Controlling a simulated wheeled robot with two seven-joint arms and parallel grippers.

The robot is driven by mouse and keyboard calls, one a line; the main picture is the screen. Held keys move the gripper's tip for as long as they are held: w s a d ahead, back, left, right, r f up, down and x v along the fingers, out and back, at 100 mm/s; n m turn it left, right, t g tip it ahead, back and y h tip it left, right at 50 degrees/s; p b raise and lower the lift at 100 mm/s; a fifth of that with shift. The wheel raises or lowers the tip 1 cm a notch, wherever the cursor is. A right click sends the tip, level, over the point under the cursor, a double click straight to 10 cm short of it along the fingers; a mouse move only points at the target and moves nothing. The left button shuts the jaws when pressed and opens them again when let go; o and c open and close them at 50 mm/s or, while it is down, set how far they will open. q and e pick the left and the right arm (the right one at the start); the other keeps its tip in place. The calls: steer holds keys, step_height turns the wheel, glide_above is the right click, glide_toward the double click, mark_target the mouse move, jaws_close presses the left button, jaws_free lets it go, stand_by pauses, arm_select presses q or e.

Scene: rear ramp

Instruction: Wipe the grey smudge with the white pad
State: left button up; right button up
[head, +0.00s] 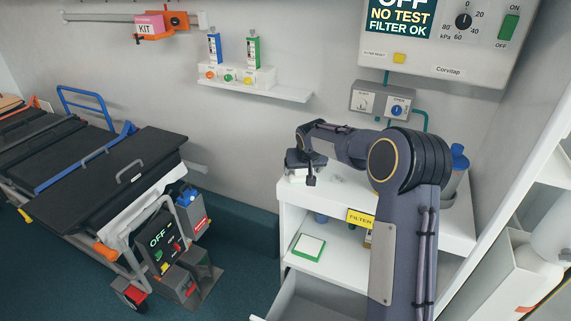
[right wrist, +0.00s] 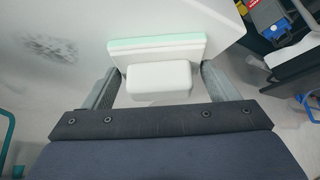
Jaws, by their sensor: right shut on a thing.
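My right gripper (head: 304,164) is over the left end of the white counter top (head: 440,212). In the right wrist view its fingers (right wrist: 160,76) are shut on the white pad (right wrist: 158,82), a block with a pale green layer along its far side. In the head view only a white edge of the pad (head: 294,179) shows beneath the gripper. The grey smudge (right wrist: 45,47) is a speckled patch on the white surface, left of the pad and apart from it. I cannot tell whether the pad touches the surface. My left gripper is not in view.
A blue-capped bottle (head: 458,160) stands at the counter's right back, behind my arm. A green-edged white item (head: 309,247) lies on the shelf below. A stretcher (head: 110,170) is on the left. A control panel (head: 440,35) hangs on the wall above.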

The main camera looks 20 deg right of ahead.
mark_target(293, 173)
steer(key=shift+s+a+f+b, duration=0.15)
steer(key=shift+s+a+b, duration=0.25)
steer(key=shift+s+a, duration=0.35)
steer(key=shift+w+a, duration=0.3)
steer(key=shift+w, duration=0.05)
steer(key=shift+w+a+p, duration=0.35)
steer(key=shift+w+a, duration=0.1)
steer(key=shift+w, duration=0.2)
steer(key=shift+w+d+r+p, duration=0.25)
steer(key=shift+w+d+p, duration=0.05)
steer(key=shift+d+p, duration=0.15)
steer(key=shift+w+d+p, duration=0.7)
steer(key=shift+w+d, duration=0.1)
steer(key=shift+d, duration=0.2)
steer(key=shift+w+d+p, duration=0.35)
steer(key=shift+w+p, duration=0.1)
steer(key=shift+w+d+f+p, duration=0.15)
steer(key=shift+w+d+p, duration=0.55)
steer(key=shift+d, duration=0.3)
steer(key=shift+w+d+p, duration=0.3)
steer(key=shift+w+p, duration=0.15)
steer(key=shift+p, duration=0.05)
steer(key=shift+w+d+p, duration=0.45)
steer(key=shift+d+p, duration=0.15)
steer(key=shift+d, duration=0.05)
steer(key=shift+w+d, duration=0.25)
steer(key=shift+d, duration=0.25)
steer(key=shift+a, duration=0.1)
